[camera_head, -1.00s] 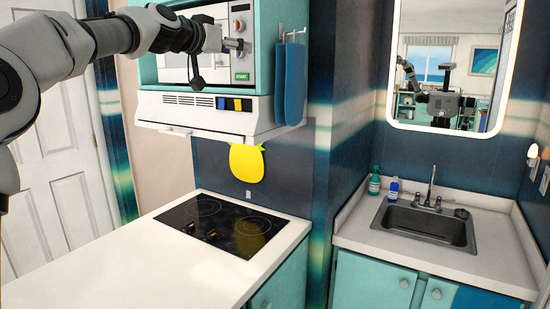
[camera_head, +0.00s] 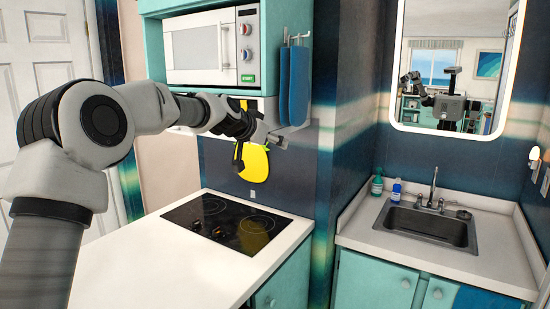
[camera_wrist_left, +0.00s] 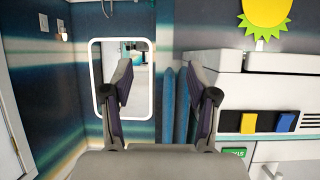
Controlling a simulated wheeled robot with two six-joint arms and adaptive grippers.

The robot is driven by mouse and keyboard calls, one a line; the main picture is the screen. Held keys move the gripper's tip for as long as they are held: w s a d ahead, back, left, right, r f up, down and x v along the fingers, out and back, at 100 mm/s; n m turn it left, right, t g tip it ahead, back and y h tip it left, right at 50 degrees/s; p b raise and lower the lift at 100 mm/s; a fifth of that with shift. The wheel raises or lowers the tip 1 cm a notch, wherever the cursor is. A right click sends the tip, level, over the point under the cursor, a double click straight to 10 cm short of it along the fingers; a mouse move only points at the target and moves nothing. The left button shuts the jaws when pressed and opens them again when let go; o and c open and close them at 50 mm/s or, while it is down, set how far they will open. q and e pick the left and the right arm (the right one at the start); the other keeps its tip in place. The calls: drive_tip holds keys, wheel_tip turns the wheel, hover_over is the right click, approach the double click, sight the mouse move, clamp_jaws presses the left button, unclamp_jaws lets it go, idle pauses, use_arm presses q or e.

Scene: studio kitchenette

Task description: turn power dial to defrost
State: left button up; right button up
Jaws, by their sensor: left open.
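The white microwave (camera_head: 195,49) sits in the teal cabinet. Its right-hand panel has an upper knob (camera_head: 244,28), a lower knob (camera_head: 245,54) and a green start button (camera_head: 248,78). The knob markings are too small to read, so I cannot tell which is the power dial or its setting. My left gripper (camera_head: 274,140) is below the microwave, in front of the range hood's right end, apart from the knobs. In the left wrist view its two fingers (camera_wrist_left: 161,95) are spread with nothing between them. The green button (camera_wrist_left: 236,153) shows there at lower right. My right gripper is not in view.
Blue towels (camera_head: 295,85) hang beside the microwave. The sink (camera_head: 425,225) is at right.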

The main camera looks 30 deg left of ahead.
use_arm(q)
drive_tip(key=shift+g, duration=0.3)
drive_tip(key=f, duration=0.2)
drive_tip(key=d+f, duration=0.1)
drive_tip(key=f, duration=0.1)
